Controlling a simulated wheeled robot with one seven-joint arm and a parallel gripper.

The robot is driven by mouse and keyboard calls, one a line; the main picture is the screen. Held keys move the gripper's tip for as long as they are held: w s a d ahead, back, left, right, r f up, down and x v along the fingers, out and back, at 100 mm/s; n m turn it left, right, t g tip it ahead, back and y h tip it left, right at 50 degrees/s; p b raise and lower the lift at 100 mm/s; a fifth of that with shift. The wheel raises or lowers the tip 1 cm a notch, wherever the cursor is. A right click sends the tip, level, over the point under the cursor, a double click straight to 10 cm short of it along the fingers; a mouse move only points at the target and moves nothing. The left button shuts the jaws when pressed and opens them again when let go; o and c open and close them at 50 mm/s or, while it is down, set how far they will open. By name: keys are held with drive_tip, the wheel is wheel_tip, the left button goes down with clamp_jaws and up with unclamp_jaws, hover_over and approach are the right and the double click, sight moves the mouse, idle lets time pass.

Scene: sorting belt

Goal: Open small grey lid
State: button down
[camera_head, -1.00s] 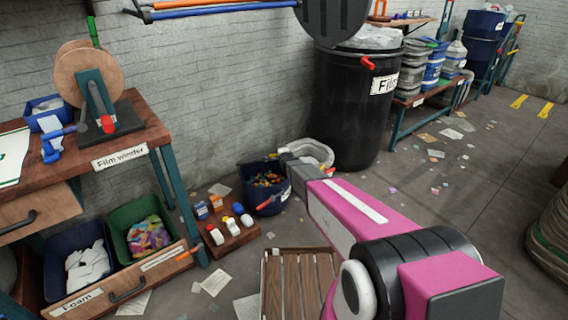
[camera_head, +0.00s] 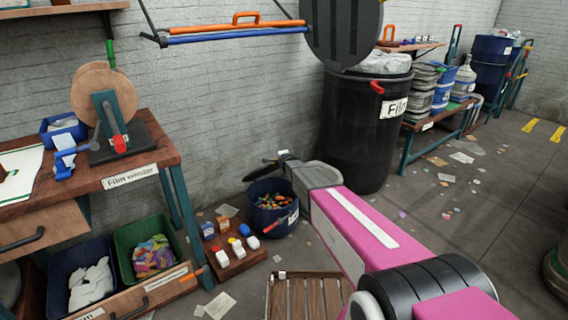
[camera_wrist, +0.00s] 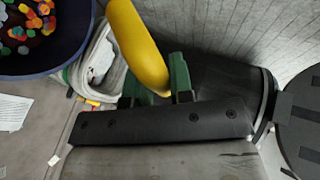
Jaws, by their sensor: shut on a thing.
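A dark grey lid (camera_head: 261,171) shows tilted at the back edge of the small dark blue bin (camera_head: 268,222), which holds many coloured caps. The bin's mouth is uncovered, and its rim also shows at the top left of the wrist view (camera_wrist: 82,50). In the wrist view my gripper (camera_wrist: 157,88) has green fingers shut on a curved yellow handle (camera_wrist: 138,45). In the head view the end of my arm is beside the lid, and the fingers are too small to make out. The lid's join to the handle is hidden.
A tall black bin (camera_head: 350,135) with a raised lid (camera_head: 345,30) stands close behind my arm. A small board with bottles (camera_head: 240,255) and a wooden crate (camera_head: 305,295) lie in front. The workbench (camera_head: 165,150) is left.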

drive_tip(key=w+a+r+g+h, duration=0.1)
drive_tip(key=w+a+r+g, duration=0.1)
drive_tip(key=w+a+r, duration=0.2)
drive_tip(key=w+a+r+n+g+h, duration=0.1)
drive_tip(key=w+a+r, duration=0.3)
drive_tip(key=w, duration=0.6)
drive_tip(key=shift+w+a+r+g, duration=0.3)
drive_tip(key=shift+a+g, duration=0.2)
drive_tip(key=shift+a, duration=0.8)
drive_tip(key=shift+s, duration=0.1)
drive_tip(key=c, duration=1)
unclamp_jaws()
drive_tip(key=shift+s+r, duration=0.1)
drive_tip(key=v, duration=1)
drive_tip(key=shift+s+r, duration=0.2)
drive_tip(key=shift+r, duration=0.05)
